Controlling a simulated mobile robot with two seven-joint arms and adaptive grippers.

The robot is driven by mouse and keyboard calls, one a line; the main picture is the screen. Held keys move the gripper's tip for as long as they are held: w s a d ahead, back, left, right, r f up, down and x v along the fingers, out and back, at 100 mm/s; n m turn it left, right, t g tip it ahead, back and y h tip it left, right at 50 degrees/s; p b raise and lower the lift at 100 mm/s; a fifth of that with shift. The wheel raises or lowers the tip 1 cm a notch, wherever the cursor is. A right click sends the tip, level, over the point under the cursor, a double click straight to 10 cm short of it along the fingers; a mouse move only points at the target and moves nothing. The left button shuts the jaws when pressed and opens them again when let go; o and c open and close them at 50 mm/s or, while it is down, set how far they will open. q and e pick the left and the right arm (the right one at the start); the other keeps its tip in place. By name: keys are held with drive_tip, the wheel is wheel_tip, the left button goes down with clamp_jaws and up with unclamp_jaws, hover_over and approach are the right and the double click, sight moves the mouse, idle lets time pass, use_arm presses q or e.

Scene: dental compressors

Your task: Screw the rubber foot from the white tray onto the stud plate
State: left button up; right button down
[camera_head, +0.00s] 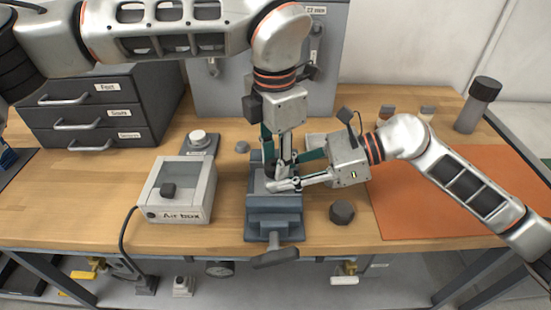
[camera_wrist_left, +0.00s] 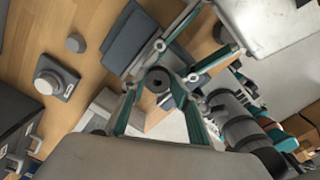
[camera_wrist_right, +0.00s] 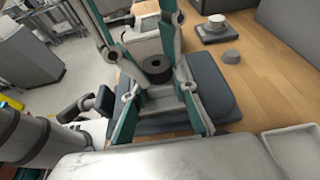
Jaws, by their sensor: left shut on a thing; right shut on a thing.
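A dark round rubber foot with a hole in its top sits between my left gripper's fingers in the left wrist view (camera_wrist_left: 157,83) and between the fingers in the right wrist view (camera_wrist_right: 157,67). My left gripper (camera_head: 272,172) points down over the vise (camera_head: 272,220), shut on the foot. My right gripper (camera_head: 272,185) reaches in from the right at the same spot, also shut on the foot. A pale grey surface lies under the foot; the stud plate cannot be told apart there. The white tray (camera_wrist_right: 292,148) shows at lower right in the right wrist view.
The air box (camera_head: 180,215) stands left of the vise. A grey puck (camera_head: 242,147) and a button base (camera_head: 198,145) are behind. A dark knob (camera_head: 342,212) is right of the vise. Drawers (camera_head: 90,125) stand back left. The orange mat (camera_head: 425,205) is mostly clear.

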use_arm(q)
drive_tip(key=shift+s+a+f, duration=0.15)
drive_tip(key=shift+s+f, duration=0.45)
drive_tip(key=shift+f, duration=0.3)
use_arm(e)
drive_tip(key=shift+a+r, duration=0.2)
drive_tip(key=shift+r, duration=0.35)
use_arm(q)
drive_tip(key=shift+o, duration=0.2)
drive_tip(key=shift+r+y, duration=0.1)
drive_tip(key=shift+y, duration=0.3)
drive_tip(key=shift+o, duration=1)
drive_tip(key=shift+c, duration=0.2)
use_arm(e)
drive_tip(key=shift+w, duration=0.1)
use_arm(q)
drive_tip(key=shift+o, duration=0.3)
drive_tip(key=shift+s+d+r+t+y, duration=0.15)
drive_tip(key=shift+t+y, duration=0.15)
drive_tip(key=shift+t, duration=0.45)
drive_tip(key=shift+s+d+r+t+y, duration=0.15)
drive_tip(key=shift+t+y, duration=0.15)
drive_tip(key=shift+t, duration=0.45)
use_arm(e)
drive_tip(key=shift+r, duration=0.1)
use_arm(q)
drive_tip(key=shift+d, duration=0.15)
drive_tip(key=shift+o, duration=0.2)
drive_tip(key=shift+f, duration=0.2)
